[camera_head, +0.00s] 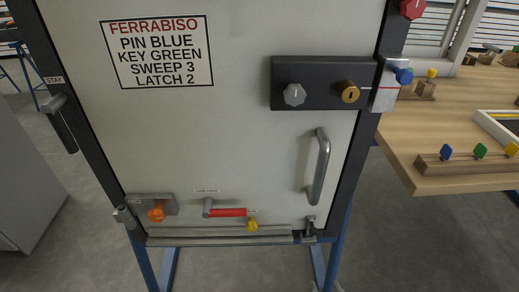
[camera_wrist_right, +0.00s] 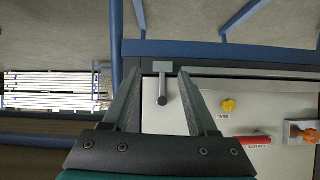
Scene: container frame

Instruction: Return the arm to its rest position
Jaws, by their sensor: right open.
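My right gripper (camera_wrist_right: 161,72) shows in the right wrist view, its two grey fingers spread and nothing held. A grey latch with a round end (camera_wrist_right: 162,92) appears between the fingers in that picture; I cannot tell how far off it is. No gripper shows in the head view. There the pale door panel (camera_head: 240,140) stands upright with a grey pull handle (camera_head: 319,165) at its right side. My left gripper is in neither view.
The panel carries a black lock plate (camera_head: 325,82), a red lever (camera_head: 230,212), a yellow knob (camera_head: 252,225) and an orange knob (camera_head: 156,212). A wooden table (camera_head: 430,130) with a peg rack (camera_head: 465,163) stands at the right. Grey floor lies below.

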